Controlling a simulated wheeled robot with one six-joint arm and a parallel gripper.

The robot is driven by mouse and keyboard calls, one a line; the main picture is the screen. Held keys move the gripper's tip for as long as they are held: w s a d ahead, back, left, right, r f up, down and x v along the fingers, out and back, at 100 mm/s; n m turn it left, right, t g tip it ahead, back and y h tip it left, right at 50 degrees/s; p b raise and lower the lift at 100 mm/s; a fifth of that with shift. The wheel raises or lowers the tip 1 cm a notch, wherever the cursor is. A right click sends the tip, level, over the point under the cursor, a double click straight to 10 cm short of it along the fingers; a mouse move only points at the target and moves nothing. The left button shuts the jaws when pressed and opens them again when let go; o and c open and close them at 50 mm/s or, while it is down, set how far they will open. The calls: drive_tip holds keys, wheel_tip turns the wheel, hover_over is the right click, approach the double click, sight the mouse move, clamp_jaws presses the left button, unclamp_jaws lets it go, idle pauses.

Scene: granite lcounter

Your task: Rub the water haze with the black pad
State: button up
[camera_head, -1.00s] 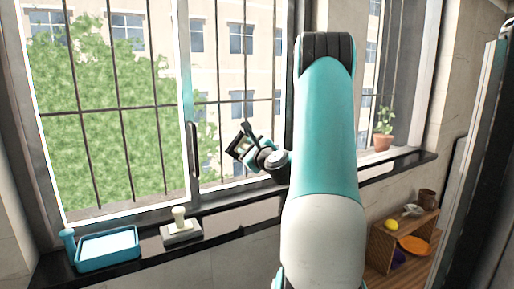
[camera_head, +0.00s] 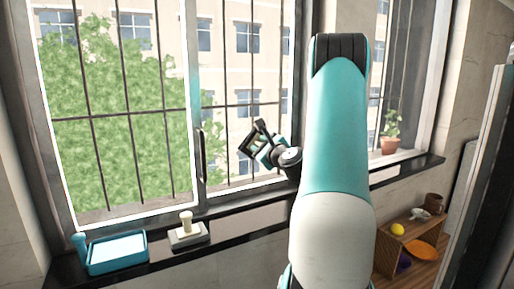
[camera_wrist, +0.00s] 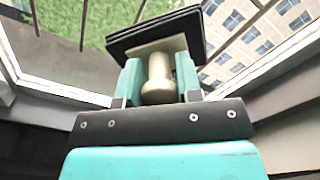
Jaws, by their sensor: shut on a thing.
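The black pad (camera_wrist: 150,28) is a dark square plate with a lighter layer beneath and a beige knob handle (camera_wrist: 158,82). My gripper (camera_wrist: 160,80) is shut on the knob, with a teal finger on each side. In the head view my gripper (camera_head: 267,150) holds the black pad (camera_head: 249,143) up in front of the window (camera_head: 165,110), tilted. I cannot tell whether the pad touches the glass. I cannot make out the water haze clearly on the pane; part of the window is hidden behind my arm.
A blue tray (camera_head: 91,262) and a pale block with a cream knob (camera_head: 188,232) stand on the dark sill (camera_head: 240,229). The window handle (camera_head: 201,157) juts from the frame left of my gripper. A potted plant (camera_head: 390,145) and a wooden shelf (camera_head: 388,248) are at right.

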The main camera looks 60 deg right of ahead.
drive_tip(key=s+d+r+p, duration=0.2)
drive_tip(key=d+r+p, duration=0.1)
drive_tip(key=d+r, duration=0.1)
drive_tip(key=shift+s+d+p, duration=0.3)
drive_tip(key=shift+s+p, duration=0.1)
drive_tip(key=shift+w+a+f, duration=0.1)
drive_tip(key=shift+w+a, duration=0.65)
drive_tip(key=shift+a, duration=0.45)
drive_tip(key=shift+w+a+r, duration=0.1)
drive_tip(key=shift+w+a, duration=0.65)
drive_tip(key=shift+a, duration=0.45)
drive_tip(key=shift+w+a+f, duration=0.1)
drive_tip(key=shift+w+a, duration=0.65)
drive_tip(key=shift+a, duration=0.45)
drive_tip(key=shift+s+d, duration=0.1)
drive_tip(key=shift+d, duration=0.05)
drive_tip(key=shift+s+d, duration=0.7)
drive_tip(key=shift+d, duration=0.45)
drive_tip(key=shift+s+d, duration=0.7)
drive_tip(key=shift+d, duration=0.45)
drive_tip(key=shift+s+d, duration=0.7)
drive_tip(key=shift+d, duration=0.45)
drive_tip(key=shift+w+a, duration=0.7)
drive_tip(key=shift+a, duration=0.5)
drive_tip(key=shift+w+a, duration=0.75)
drive_tip(key=shift+a, duration=0.4)
drive_tip(key=shift+w+a, duration=0.7)
drive_tip(key=shift+a, duration=0.5)
